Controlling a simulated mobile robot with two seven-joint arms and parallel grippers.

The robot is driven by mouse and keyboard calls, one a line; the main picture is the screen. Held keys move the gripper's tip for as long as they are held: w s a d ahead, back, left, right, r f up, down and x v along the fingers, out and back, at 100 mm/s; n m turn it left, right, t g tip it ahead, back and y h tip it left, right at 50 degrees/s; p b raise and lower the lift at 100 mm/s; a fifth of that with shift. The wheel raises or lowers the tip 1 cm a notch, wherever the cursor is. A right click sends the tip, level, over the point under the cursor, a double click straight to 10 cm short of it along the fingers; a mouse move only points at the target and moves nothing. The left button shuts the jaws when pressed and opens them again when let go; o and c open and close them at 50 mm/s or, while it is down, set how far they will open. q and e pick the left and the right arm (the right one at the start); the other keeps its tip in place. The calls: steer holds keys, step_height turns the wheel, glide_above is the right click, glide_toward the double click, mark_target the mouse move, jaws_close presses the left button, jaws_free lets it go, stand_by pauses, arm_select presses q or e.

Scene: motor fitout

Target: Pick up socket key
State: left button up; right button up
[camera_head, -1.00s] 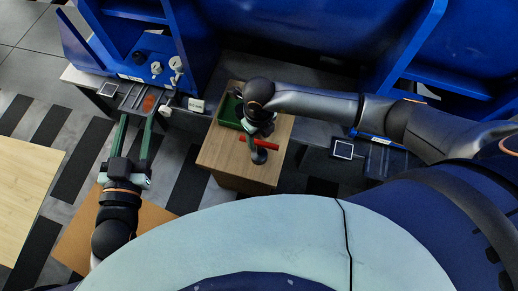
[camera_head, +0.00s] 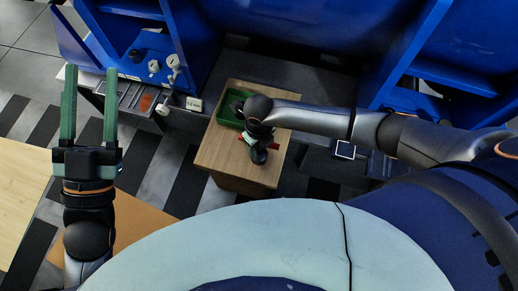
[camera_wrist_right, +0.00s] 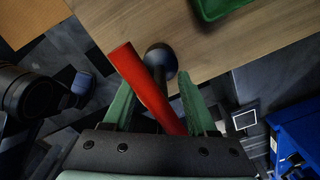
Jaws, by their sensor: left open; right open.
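A red bar (camera_wrist_right: 150,88) with a dark rounded part (camera_wrist_right: 160,62) next to it appears to be the socket key. In the head view, the red bar (camera_head: 272,144) is mostly hidden by my right gripper, above the wooden cabinet top. In the right wrist view, my right gripper (camera_wrist_right: 157,90) is open, with the red bar slanting between its two green fingers. I cannot tell whether the fingers touch it. My left gripper (camera_head: 91,72) is open and empty at the left, its long green fingers pointing away from me.
The wooden cabinet (camera_head: 228,160) carries a green bin (camera_head: 228,112) at its back left. A grey tray (camera_head: 128,97) and a white label block (camera_head: 194,104) lie on a ledge by the blue machine (camera_head: 290,25). A pale wooden table (camera_head: 20,195) is at the left.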

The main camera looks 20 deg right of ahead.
steer(key=shift+f, duration=0.15)
jaws_close()
stand_by(0.4)
stand_by(1.0)
